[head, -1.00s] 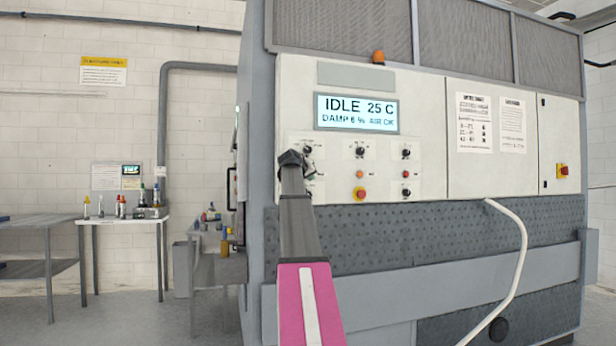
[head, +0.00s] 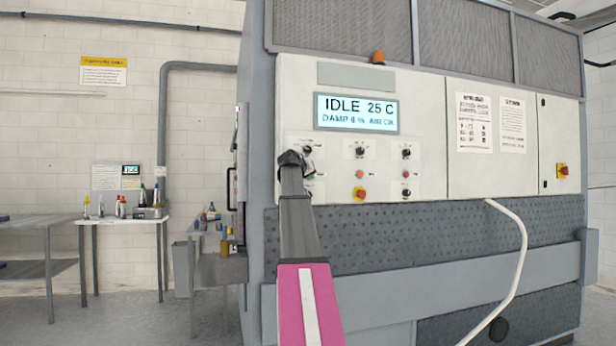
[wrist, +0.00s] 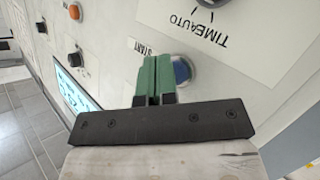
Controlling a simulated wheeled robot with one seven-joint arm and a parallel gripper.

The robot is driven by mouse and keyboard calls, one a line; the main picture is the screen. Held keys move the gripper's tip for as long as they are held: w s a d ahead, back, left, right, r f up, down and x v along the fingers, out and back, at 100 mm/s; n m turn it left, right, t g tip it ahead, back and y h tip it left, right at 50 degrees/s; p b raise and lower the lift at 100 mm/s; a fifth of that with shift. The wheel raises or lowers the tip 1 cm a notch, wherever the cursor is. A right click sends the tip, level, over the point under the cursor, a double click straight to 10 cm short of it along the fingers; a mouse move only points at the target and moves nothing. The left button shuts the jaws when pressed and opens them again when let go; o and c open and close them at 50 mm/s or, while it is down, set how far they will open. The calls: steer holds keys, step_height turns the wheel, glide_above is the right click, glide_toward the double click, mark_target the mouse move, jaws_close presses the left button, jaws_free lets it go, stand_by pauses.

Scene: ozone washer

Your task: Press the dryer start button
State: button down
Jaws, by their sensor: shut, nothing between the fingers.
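The start button is a round blue button (wrist: 182,71) in a metal ring, next to a START label on the washer's pale panel. My gripper (wrist: 157,62), with green fingertips, is shut and empty. In the wrist view its fingertips overlap the near side of the button's ring and hide part of it. I cannot tell whether they touch it. In the head view my arm's end hides the button and the fingers. The display (head: 356,113) reads IDLE 25 C.
An orange button (wrist: 74,11) shows in the wrist view. A white hose (head: 520,255) hangs at the right.

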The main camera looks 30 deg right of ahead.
steer(key=shift+w+d, duration=0.1)
steer(key=shift+w, duration=0.35)
stand_by(0.4)
steer(key=shift+s, duration=0.15)
steer(key=shift+s+a, duration=0.25)
steer(key=shift+s, duration=0.5)
steer(key=shift+s, duration=0.1)
steer(key=shift+s+a, duration=0.2)
steer(key=shift+s, duration=0.6)
steer(key=shift+s+a, duration=0.15)
steer(key=shift+s, duration=0.6)
steer(key=shift+s+a, duration=0.2)
steer(key=shift+s, duration=0.6)
